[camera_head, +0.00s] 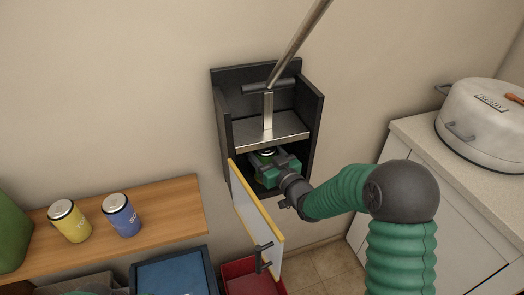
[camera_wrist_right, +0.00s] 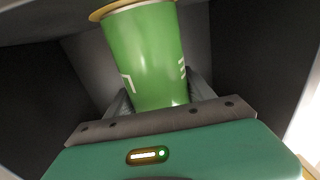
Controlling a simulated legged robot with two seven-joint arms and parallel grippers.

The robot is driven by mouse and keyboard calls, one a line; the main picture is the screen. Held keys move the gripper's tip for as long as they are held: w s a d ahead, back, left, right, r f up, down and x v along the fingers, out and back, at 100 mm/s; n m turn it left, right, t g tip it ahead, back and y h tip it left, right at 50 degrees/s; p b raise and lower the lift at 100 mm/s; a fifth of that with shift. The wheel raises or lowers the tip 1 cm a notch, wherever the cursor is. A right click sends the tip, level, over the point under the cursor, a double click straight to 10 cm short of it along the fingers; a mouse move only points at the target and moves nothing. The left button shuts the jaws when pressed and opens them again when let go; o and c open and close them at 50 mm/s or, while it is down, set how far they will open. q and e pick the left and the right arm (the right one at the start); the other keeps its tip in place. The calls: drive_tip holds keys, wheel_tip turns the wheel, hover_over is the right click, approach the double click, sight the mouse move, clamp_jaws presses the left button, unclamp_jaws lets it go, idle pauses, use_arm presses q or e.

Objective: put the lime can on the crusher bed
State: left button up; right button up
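The lime can (camera_wrist_right: 148,58) is bright green with a gold rim and pale lettering. It fills the upper middle of the right wrist view, between my right gripper's fingers. In the head view only its top (camera_head: 267,152) shows, inside the lower chamber of the black crusher (camera_head: 222,118), under the metal plate (camera_head: 275,133). My right gripper (camera_head: 268,168) reaches into that chamber and its fingers appear closed on the can. The crusher bed is mostly hidden behind the gripper, and I cannot tell whether the can touches it. My left gripper is not in view.
The crusher's door (camera_head: 254,214) hangs open at the front left. A steel lever (camera_head: 297,45) rises above. A yellow can (camera_head: 70,222) and a blue can (camera_head: 122,216) stand on a wooden shelf (camera_head: 165,208). A red bin (camera_head: 250,284) and blue bin (camera_head: 178,275) sit below.

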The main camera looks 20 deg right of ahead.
drive_tip(key=v, duration=1.2)
drive_tip(key=shift+r, duration=0.1)
idle(0.9)
